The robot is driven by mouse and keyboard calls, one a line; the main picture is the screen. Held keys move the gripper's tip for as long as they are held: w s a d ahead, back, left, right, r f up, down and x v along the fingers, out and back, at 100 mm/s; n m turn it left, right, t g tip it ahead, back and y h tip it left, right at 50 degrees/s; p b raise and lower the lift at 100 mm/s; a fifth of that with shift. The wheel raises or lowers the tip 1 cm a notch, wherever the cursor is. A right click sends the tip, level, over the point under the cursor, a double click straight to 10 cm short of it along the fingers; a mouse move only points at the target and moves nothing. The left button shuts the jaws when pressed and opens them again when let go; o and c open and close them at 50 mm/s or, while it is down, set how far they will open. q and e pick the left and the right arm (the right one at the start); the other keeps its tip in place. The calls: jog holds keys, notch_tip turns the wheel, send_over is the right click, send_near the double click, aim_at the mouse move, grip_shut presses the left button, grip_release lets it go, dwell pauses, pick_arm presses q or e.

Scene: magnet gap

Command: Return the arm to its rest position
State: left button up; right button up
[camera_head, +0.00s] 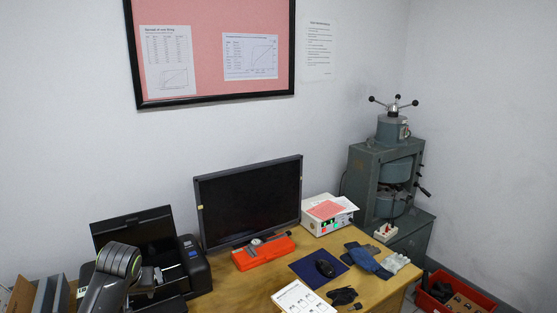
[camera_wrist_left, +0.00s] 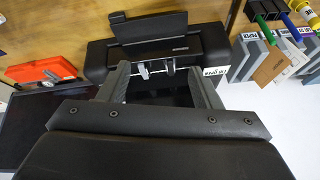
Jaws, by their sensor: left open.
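My left arm comes in at the lower left of the head view, its rounded grey and black joint in front of the black printer (camera_head: 192,262). My left gripper (camera_head: 150,279) is partly hidden by that joint, over the printer's front. In the left wrist view my left gripper (camera_wrist_left: 156,68) is open, its two fingertips apart with nothing between them. The printer (camera_wrist_left: 180,42) lies beyond the fingertips there; whether they touch it I cannot tell. My right gripper is in neither view.
The wooden desk (camera_head: 246,292) holds a monitor (camera_head: 250,202), an orange case (camera_head: 263,253), a white-topped instrument (camera_head: 328,214), a dark blue mat (camera_head: 305,272), gloves and a white paper. Upright folders (camera_wrist_left: 250,57) stand beside the printer. A grey electromagnet machine (camera_head: 385,175) stands at right.

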pick_arm(q)
jog(key=s+d+f+m, duration=0.1)
jog(key=s+f, duration=0.5)
jog(key=s, duration=0.3)
jog(key=s+d+f+m, duration=0.1)
jog(key=s+d+f, duration=0.1)
jog(key=s+f, duration=0.5)
jog(key=s+d+m+g+h, duration=0.1)
jog(key=s+d, duration=0.1)
jog(key=s, duration=2)
notch_tip(320, 180, down, 26)
jog(key=a+g, duration=0.1)
jog(key=a, duration=0.1)
jog(key=s+d+f+g+h+b, duration=0.1)
jog(key=s+f, duration=1.4)
jog(key=shift+s+d+f+g, duration=0.2)
jog(key=shift+d+g, duration=0.1)
jog(key=shift+d, duration=0.05)
